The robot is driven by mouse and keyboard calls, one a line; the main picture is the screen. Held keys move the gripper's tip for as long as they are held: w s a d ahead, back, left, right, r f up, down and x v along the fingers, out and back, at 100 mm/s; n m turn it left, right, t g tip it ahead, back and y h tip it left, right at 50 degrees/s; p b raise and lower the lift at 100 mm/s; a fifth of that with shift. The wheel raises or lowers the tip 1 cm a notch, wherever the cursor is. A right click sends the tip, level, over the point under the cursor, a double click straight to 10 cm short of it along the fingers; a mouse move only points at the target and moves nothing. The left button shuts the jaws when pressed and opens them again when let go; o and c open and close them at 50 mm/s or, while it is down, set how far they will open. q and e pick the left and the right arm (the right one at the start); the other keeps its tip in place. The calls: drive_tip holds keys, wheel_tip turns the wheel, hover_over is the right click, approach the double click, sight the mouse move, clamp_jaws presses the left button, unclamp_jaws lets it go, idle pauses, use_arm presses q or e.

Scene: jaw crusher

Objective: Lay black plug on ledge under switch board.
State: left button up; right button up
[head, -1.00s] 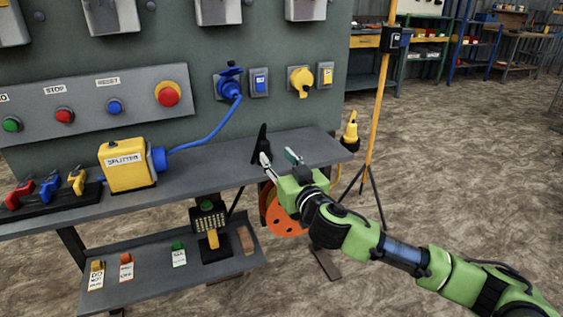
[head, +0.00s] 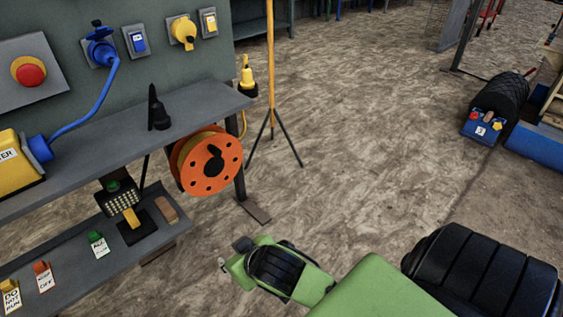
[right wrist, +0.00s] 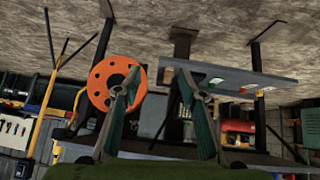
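The black plug (head: 158,110) stands on the grey ledge (head: 95,140) under the switch board (head: 150,75), close to the ledge's right end. It appears upright, with nothing holding it. My right gripper (head: 232,253) is low in front of the bench, well clear of the plug and ledge. In the right wrist view its two teal fingers (right wrist: 160,100) are wide apart with nothing between them. I cannot make out the plug in that view. My left gripper is out of view.
An orange cable reel (head: 208,162) hangs beneath the ledge. A yellow tripod pole (head: 270,60) stands behind the bench's right end. A blue cable (head: 95,100) runs to the yellow splitter (head: 15,165). Open floor lies right.

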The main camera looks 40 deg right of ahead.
drive_tip(key=s+f+g, duration=0.2)
drive_tip(key=s+f, duration=0.1)
drive_tip(key=s, duration=0.5)
drive_tip(key=s+f+n+g, duration=0.1)
drive_tip(key=s+f+g, duration=0.1)
drive_tip(key=s, duration=0.6)
drive_tip(key=shift+s+d+f+g+y, duration=0.2)
drive_tip(key=shift+f+g+y, duration=0.15)
drive_tip(key=shift+f, duration=0.2)
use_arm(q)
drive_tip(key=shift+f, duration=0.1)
use_arm(e)
drive_tip(key=shift+w, duration=0.1)
